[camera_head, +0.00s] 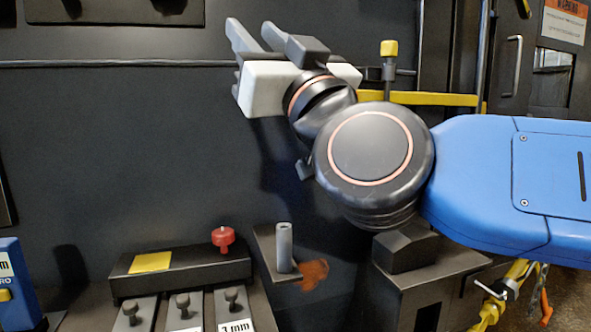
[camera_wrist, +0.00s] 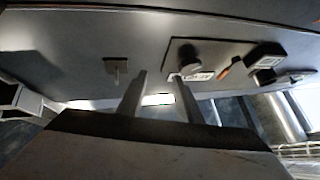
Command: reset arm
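My gripper (camera_head: 254,32) is raised in front of the dark machine wall (camera_head: 130,110) in the head view, its fingers pointing up and to the left. Its two grey fingers stand apart with nothing between them. In the wrist view my gripper (camera_wrist: 160,82) also shows both fingers spread, with an empty gap between them. My blue and black arm reaches in from the right, its wrist bent. It hides part of the machine behind it.
Below are a red knob (camera_head: 223,238), a dark block with a yellow label (camera_head: 150,262) and an upright grey peg (camera_head: 284,248). A yellow-capped post (camera_head: 389,50) and yellow bar (camera_head: 425,98) show behind my arm. The wall left of my gripper is clear.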

